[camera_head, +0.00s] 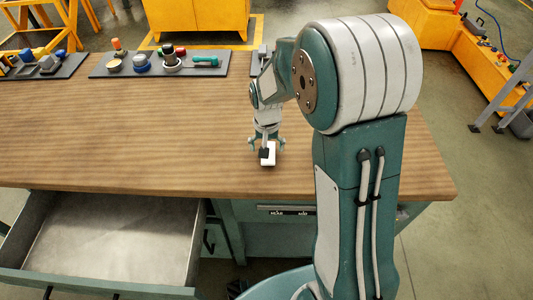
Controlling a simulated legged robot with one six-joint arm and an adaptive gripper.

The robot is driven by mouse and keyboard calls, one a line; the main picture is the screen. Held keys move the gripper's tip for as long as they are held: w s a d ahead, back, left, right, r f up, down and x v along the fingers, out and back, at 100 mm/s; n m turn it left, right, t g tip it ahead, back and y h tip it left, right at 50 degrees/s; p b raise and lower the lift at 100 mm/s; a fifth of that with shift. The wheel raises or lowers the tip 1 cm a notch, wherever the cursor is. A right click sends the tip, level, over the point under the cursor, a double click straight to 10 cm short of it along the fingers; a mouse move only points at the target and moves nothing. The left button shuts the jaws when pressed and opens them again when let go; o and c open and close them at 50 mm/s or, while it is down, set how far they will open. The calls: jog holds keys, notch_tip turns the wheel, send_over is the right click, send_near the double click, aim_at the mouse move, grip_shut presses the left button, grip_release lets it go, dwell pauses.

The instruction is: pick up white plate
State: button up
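A small white piece (269,160), which may be the white plate, shows at the front part of the wooden tabletop, with a small black part against it. My gripper (266,149) points down right over it, its fingers to the left and right. The view is too small to tell whether the fingers touch the white piece, or whether it rests on the table or is held.
The wooden table (130,130) is largely clear. Dark trays (100,71) with several small parts stand along its back edge. An open, empty drawer (115,240) juts out at the front left. Orange cabinets (200,15) stand behind. My arm hides part of the table's right side.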

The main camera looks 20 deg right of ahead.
jog(key=shift+d+f, duration=0.2)
jog(key=shift+f, duration=0.4)
jog(key=shift+d+f, duration=0.15)
jog(key=shift+f, duration=0.4)
jog(key=shift+a, duration=0.2)
jog(key=c, duration=1.2)
jog(key=shift+c, duration=0.2)
